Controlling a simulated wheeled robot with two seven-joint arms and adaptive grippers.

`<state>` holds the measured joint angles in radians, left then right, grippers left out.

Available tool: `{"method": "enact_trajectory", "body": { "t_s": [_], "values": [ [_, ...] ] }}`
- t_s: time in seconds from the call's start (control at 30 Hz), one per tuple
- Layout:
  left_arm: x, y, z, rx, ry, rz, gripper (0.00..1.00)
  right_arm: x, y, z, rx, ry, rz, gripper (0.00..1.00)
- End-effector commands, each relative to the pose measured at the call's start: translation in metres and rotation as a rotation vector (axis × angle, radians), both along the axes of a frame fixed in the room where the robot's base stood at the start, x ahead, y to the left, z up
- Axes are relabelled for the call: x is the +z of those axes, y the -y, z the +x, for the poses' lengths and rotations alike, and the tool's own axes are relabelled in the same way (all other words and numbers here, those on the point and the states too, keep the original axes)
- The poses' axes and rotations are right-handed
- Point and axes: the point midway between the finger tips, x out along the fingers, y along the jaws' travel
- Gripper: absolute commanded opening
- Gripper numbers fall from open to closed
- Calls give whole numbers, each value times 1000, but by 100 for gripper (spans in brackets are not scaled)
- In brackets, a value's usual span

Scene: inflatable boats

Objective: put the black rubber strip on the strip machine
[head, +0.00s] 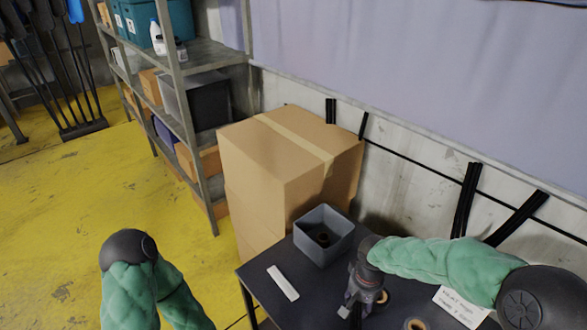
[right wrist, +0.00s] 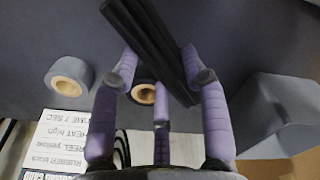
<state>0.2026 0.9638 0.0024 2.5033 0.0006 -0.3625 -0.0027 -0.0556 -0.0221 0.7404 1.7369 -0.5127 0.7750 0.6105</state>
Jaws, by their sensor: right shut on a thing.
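My right gripper (head: 364,298) is low over the dark table in the head view. In the right wrist view its purple fingers (right wrist: 160,72) are closed about a long black rubber strip (right wrist: 148,42), which looks like two or more dark bars side by side and slants from upper left to lower right. In the head view the held strip is hard to make out. My left arm shows at lower left, but its gripper is out of view. I cannot make out a strip machine in either view.
The dark table (head: 262,300) bears a grey bin (head: 339,250) with a roll inside, a white bar (head: 283,283), tape rolls (right wrist: 70,76) and a printed card (head: 462,306) reading partly "RUBBER black". Stacked cardboard boxes (head: 270,165) stand behind it; shelves (head: 205,55) are at left.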

Motion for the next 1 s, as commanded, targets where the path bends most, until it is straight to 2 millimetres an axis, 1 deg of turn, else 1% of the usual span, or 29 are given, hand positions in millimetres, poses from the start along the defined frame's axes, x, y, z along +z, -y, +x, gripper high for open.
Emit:
{"method": "enact_trajectory", "body": {
  "t_s": [0.03,0.1,0.2,0.33,0.5,0.57,0.7,0.8,1.0],
  "values": [
    [0,0,0,0,0,0,40,-7,0,8,36,-3,0,4],
    [0,0,0,0,0,0,40,-14,0,17,84,-3,1,4],
    [0,0,0,0,0,0,40,-21,0,26,133,-1,1,4],
    [0,0,0,0,0,0,40,-26,0,32,165,0,1,4],
    [0,0,0,0,0,0,40,-26,0,33,171,1,1,4],
    [0,0,0,0,0,0,40,-20,0,34,170,4,0,4],
    [0,0,0,0,0,0,40,12,0,38,168,7,-1,4],
    [0,0,0,0,0,0,40,27,0,38,170,3,1,4],
    [0,0,0,0,0,0,40,30,0,37,170,-1,1,4]
  ]
}}
